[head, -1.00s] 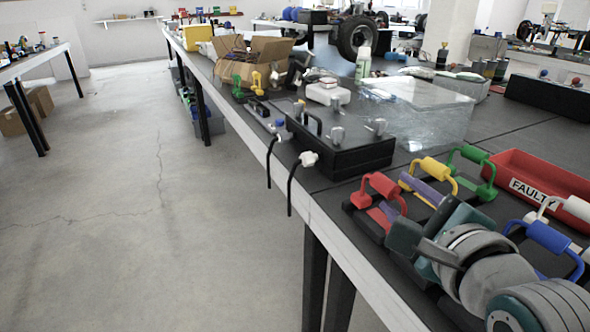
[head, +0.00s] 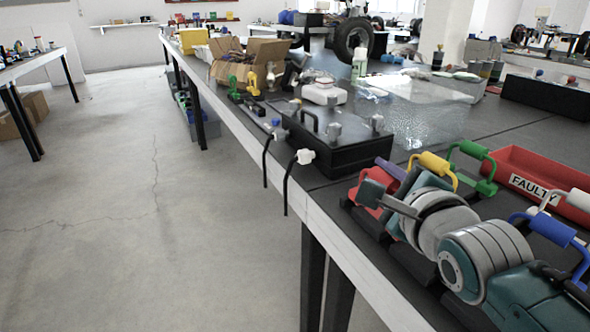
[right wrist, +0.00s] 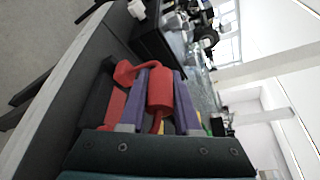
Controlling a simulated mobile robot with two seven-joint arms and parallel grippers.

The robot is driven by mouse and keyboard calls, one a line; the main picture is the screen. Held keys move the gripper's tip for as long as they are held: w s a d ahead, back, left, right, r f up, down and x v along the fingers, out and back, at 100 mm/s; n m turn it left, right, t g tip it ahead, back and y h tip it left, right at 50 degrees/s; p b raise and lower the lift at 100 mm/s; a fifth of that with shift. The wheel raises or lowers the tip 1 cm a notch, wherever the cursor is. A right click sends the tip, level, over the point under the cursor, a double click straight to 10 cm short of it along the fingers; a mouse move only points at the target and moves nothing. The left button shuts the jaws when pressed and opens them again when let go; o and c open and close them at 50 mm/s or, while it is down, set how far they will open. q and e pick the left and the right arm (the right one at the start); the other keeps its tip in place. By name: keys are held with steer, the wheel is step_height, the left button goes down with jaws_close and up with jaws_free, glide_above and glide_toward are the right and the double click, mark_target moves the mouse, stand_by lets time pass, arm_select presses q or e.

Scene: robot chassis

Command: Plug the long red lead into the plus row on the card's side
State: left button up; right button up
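The long red lead (right wrist: 160,88) has a red grip bar bent down at both ends. In the right wrist view, my right gripper's (right wrist: 162,76) two purple fingers stand on either side of that bar, which fills the space between them. I cannot tell whether they press on it. In the head view my right gripper (head: 396,172) hides most of the red lead (head: 370,187), which is at its rack place near the table's front edge. The card and its plus row cannot be made out. My left gripper is not in view.
A black box (head: 342,152) with metal knobs and a handle stands left of the leads. White plugs on black cables hang at the table edge. Yellow (head: 433,163), green (head: 472,152) and blue (head: 550,232) leads stand nearby, and a red FAULTY tray (head: 530,172) lies behind them.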

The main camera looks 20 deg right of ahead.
jaws_close()
